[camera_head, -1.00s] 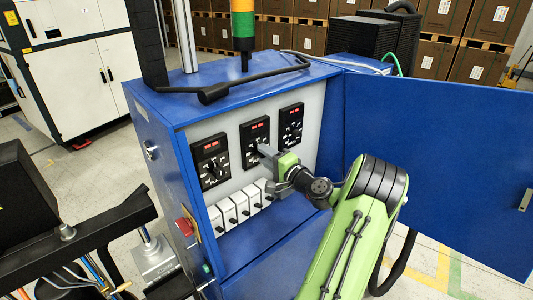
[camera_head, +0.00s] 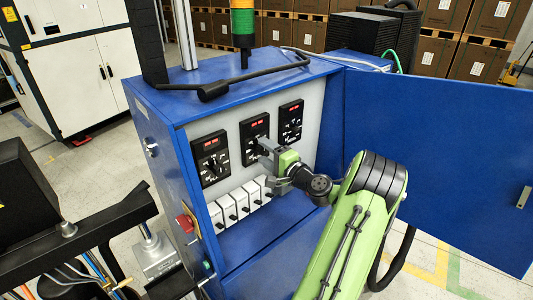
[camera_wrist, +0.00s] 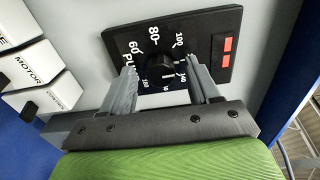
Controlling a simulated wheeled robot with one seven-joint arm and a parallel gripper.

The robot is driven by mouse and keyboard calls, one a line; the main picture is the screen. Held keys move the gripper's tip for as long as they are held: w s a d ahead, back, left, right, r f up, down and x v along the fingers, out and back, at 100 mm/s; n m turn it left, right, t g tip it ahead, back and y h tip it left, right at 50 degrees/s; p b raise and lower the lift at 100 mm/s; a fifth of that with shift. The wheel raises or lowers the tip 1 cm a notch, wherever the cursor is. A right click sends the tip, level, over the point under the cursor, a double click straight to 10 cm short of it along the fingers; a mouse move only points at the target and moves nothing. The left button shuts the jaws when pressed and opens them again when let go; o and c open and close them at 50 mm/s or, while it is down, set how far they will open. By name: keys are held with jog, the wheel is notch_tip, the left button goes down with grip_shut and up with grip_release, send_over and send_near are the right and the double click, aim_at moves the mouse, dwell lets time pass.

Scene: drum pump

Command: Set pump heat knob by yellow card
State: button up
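The pump heat panel is a black plate (camera_wrist: 222,25) with white dial numbers and two red displays, rotated in the wrist view. Its round black knob (camera_wrist: 160,66) sits between my two fingers. My gripper (camera_wrist: 162,80) is open, one finger on each side of the knob, with a gap visible on both sides. In the head view my gripper (camera_head: 266,150) is at the lower part of the middle black panel (camera_head: 255,128) and hides most of that knob. I cannot make out a yellow card in either view.
Similar black panels stand left (camera_head: 211,158) and right (camera_head: 290,121) of the middle one. White labelled switches (camera_head: 240,201) sit below; some show in the wrist view (camera_wrist: 33,64). The open blue cabinet door (camera_head: 435,165) stands to the right of my arm. A red button (camera_head: 184,223) is on the cabinet's left edge.

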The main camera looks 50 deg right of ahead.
jog(key=b+v, duration=0.3)
jog(key=v, duration=1.2)
jog(key=shift+s+b, duration=0.35)
